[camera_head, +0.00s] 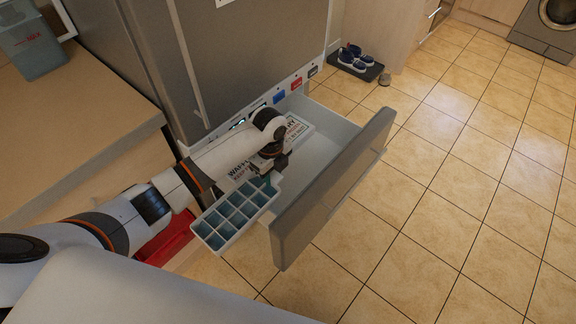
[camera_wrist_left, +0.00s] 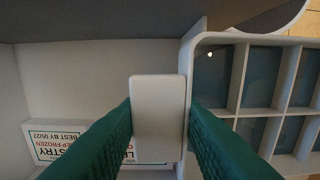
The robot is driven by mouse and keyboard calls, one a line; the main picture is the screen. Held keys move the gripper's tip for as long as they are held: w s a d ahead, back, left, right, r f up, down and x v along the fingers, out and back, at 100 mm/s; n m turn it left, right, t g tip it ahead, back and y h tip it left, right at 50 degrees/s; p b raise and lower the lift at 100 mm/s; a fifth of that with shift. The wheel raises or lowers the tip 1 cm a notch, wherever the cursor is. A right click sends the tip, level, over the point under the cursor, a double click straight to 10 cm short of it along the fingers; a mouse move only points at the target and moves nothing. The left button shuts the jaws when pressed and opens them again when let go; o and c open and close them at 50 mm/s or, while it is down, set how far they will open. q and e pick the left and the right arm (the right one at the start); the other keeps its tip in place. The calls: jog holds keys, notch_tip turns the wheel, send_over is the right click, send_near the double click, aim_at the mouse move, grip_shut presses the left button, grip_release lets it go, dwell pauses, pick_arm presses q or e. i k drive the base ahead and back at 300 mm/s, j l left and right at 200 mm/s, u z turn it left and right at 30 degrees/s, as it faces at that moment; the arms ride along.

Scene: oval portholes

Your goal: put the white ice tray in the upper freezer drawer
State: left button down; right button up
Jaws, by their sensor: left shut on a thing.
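The white ice tray (camera_head: 236,212) has blue-grey compartments; it also shows in the left wrist view (camera_wrist_left: 240,75). My left gripper (camera_head: 268,166) is shut on the white tab (camera_wrist_left: 158,105) at the tray's end, one green finger on each side. In the head view the tray overlaps the near-left side of the open freezer drawer (camera_head: 333,165) and sticks out past it. I cannot tell how high it is above the drawer wall. My arm hides part of the drawer. My right gripper is not in view.
Boxes lettered WAFFLE (camera_head: 240,168) and PASTRY (camera_head: 297,127) lie in the drawer; the lettered box also shows in the left wrist view (camera_wrist_left: 50,140). Bare drawer floor shows near the front panel (camera_head: 335,190). A red object (camera_head: 168,240) is below my arm. Shoes (camera_head: 352,57) stand farther back.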

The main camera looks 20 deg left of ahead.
aim_at(306, 182)
jog(key=i+l, duration=0.25)
jog(key=i, duration=0.2)
jog(key=i+l, duration=0.3)
jog(key=i, duration=0.15)
